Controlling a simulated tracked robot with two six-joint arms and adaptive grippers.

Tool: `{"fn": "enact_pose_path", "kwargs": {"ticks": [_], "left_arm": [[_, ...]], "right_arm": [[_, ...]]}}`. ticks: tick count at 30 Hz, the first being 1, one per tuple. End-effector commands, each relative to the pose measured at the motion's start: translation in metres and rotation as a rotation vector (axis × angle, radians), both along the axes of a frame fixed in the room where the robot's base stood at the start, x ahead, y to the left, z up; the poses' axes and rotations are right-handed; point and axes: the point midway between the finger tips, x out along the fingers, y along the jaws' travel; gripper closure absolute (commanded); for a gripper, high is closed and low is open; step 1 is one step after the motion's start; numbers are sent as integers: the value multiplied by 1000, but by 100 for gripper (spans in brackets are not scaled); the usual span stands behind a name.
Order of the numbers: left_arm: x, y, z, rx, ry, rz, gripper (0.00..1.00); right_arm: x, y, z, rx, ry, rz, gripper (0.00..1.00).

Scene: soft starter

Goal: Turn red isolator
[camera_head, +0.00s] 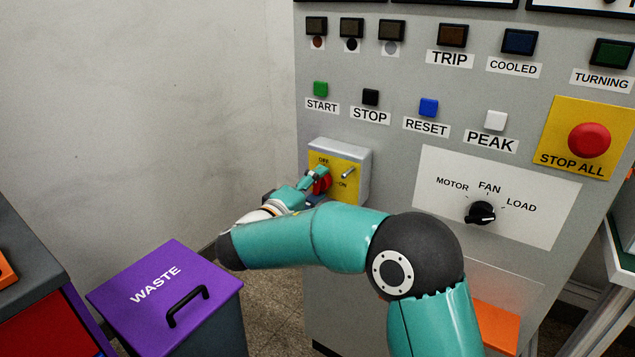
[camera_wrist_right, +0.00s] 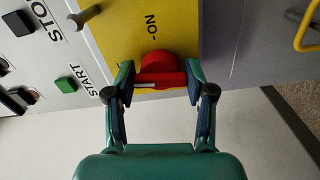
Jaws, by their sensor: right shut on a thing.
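The red isolator (camera_head: 322,184) is a red rotary handle on a yellow plate (camera_head: 349,178) with OFF and ON labels, set on a small grey box (camera_head: 362,160) low on the left of the panel. My right gripper (camera_head: 311,182) is at the handle, and the arm partly covers it. In the right wrist view the red handle (camera_wrist_right: 161,79) lies between the two fingers of my right gripper (camera_wrist_right: 159,82), which are shut on it from both sides. The ON label shows beside the handle in that view. My left gripper is not in view.
Above are the START (camera_head: 320,89), STOP (camera_head: 370,97) and RESET (camera_head: 428,107) buttons. The red STOP ALL button (camera_head: 589,140) and black selector knob (camera_head: 481,212) are farther right. A purple WASTE bin (camera_head: 205,277) stands below left.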

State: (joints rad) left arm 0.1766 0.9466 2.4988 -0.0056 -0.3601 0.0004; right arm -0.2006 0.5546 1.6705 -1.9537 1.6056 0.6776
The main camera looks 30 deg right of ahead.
Motion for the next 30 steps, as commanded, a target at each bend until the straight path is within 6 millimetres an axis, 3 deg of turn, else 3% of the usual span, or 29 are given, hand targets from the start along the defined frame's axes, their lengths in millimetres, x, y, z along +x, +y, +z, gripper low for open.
{"fn": "enact_pose_path", "kwargs": {"ticks": [9,24,25,27,30], "left_arm": [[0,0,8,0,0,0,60],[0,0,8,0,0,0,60],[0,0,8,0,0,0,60],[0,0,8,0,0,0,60],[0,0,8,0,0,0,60]], "right_arm": [[3,3,0,-50,120,14,81],[3,3,-1,-59,142,14,81],[3,3,-1,-59,142,14,44],[3,3,-1,-59,141,13,33],[2,2,-1,-58,140,10,32]]}}
